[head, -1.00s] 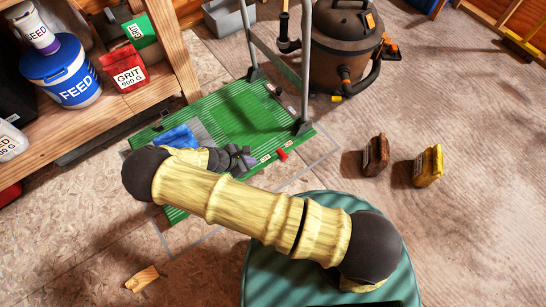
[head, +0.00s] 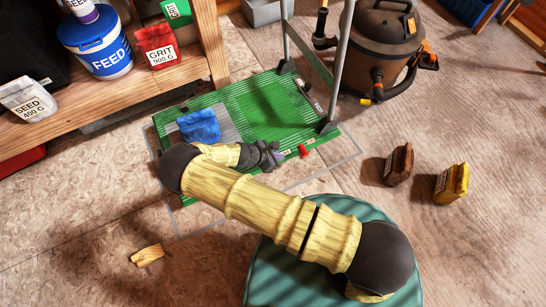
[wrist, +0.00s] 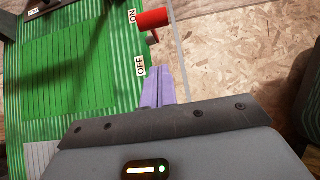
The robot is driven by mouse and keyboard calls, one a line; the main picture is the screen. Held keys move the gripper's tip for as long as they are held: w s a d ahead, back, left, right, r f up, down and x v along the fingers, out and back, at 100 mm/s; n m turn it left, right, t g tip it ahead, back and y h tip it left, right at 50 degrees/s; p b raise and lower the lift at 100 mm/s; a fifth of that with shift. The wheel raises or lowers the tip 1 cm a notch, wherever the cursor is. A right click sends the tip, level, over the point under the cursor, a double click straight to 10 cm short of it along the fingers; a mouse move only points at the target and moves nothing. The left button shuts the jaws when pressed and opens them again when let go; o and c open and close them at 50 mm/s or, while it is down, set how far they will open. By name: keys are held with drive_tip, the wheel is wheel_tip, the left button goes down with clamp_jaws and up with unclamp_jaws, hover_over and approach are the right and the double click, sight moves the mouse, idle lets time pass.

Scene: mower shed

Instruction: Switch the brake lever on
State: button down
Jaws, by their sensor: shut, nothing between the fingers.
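The brake lever (head: 304,151) is a small red-handled lever on the right edge of the green platform (head: 250,92). My gripper (head: 280,157) is shut and empty, low beside the OFF side of the lever. Its purple fingertips (wrist: 156,75) show just below the OFF label, apart from the red handle.
A dark plate (wrist: 45,12) with another ON label lies farther along the platform. A blue cloth-like piece (head: 199,125) lies on the platform. A grey frame post (head: 340,70) and a brown vacuum (head: 380,45) stand behind. Brown (head: 398,164) and yellow (head: 452,182) containers stand right on open floor.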

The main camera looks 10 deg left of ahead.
sight(303, 154)
drive_tip(key=w+d+f+b, duration=0.2)
drive_tip(key=w+d+f, duration=0.1)
drive_tip(key=w+d, duration=0.1)
drive_tip(key=shift+d, duration=0.85)
drive_tip(key=shift+a, duration=0.1)
